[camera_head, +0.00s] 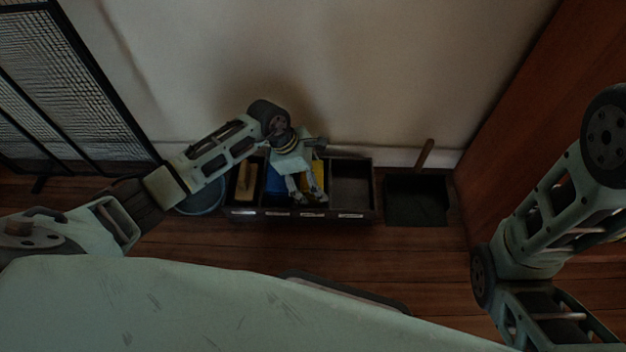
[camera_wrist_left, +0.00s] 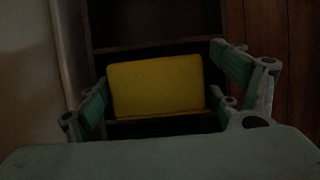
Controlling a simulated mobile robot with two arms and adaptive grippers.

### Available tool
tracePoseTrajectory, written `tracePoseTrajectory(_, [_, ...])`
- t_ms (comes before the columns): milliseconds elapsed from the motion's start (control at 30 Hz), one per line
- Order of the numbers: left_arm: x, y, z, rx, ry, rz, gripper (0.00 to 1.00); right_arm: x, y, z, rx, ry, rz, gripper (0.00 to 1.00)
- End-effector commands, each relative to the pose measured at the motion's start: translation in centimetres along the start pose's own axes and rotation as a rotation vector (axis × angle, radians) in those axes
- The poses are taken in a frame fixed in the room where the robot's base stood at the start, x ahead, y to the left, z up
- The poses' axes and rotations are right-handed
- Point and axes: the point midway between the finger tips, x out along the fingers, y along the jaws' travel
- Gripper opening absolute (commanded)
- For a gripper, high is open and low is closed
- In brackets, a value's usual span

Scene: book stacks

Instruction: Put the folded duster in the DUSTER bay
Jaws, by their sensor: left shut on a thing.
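The folded duster is a yellow block (camera_wrist_left: 157,86) between the green-padded fingers of my left gripper (camera_wrist_left: 168,90) in the left wrist view. My left gripper (camera_head: 307,194) is shut on it. In the head view the duster (camera_head: 319,174) shows partly behind the fingers, over the third compartment from the left of a dark box (camera_head: 301,214). I cannot tell how far above or inside that compartment it is. The box's front labels are too small to read. My right arm shows at the right edge; its gripper is out of view.
The box's left compartment holds a tan, brush-like thing (camera_head: 246,181), the second something blue (camera_head: 276,180). The right compartment (camera_head: 351,187) looks empty. A blue-grey bucket (camera_head: 204,198) stands left of the box, a dark dustpan (camera_head: 416,202) right. The wall (camera_head: 380,80) is close behind.

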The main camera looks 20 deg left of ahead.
Motion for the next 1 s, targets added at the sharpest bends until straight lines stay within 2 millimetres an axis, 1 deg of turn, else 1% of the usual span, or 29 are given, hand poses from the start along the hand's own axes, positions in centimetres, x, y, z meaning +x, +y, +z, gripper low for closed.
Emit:
tracePoseTrajectory(167, [-0.2, 0.1, 0.1, 0.000, 0.000, 0.001, 0.55, 0.2, 0.0, 0.0, 0.000, 0.001, 0.000, 0.40])
tracePoseTrajectory(300, [0.2, 0.1, -0.1, 0.000, 0.001, 0.002, 0.55, -0.1, 0.0, -0.1, 0.000, 0.001, 0.000, 0.40])
tracePoseTrajectory(333, [0.1, 0.1, -0.1, -0.001, 0.001, 0.002, 0.88, 0.0, 0.0, 0.0, 0.000, 0.001, 0.000, 0.40])
tracePoseTrajectory(467, [0.1, 0.0, -0.1, -0.001, 0.001, 0.001, 0.99, 0.0, 0.0, 0.0, 0.000, 0.001, -0.001, 0.40])
tracePoseTrajectory(867, [-0.1, 0.0, 0.1, 0.000, 0.000, 0.001, 1.00, 0.2, 0.0, 0.0, 0.000, 0.001, -0.001, 0.40])
tracePoseTrajectory(967, [-1.2, 0.1, 0.1, 0.000, 0.001, 0.003, 1.00, 0.8, 0.1, 0.2, 0.000, 0.002, -0.001, 0.40])
tracePoseTrajectory(1000, [-1.9, 0.1, 0.1, 0.000, 0.002, 0.004, 1.00, 1.2, 0.2, 0.4, 0.000, 0.002, -0.001, 0.40])
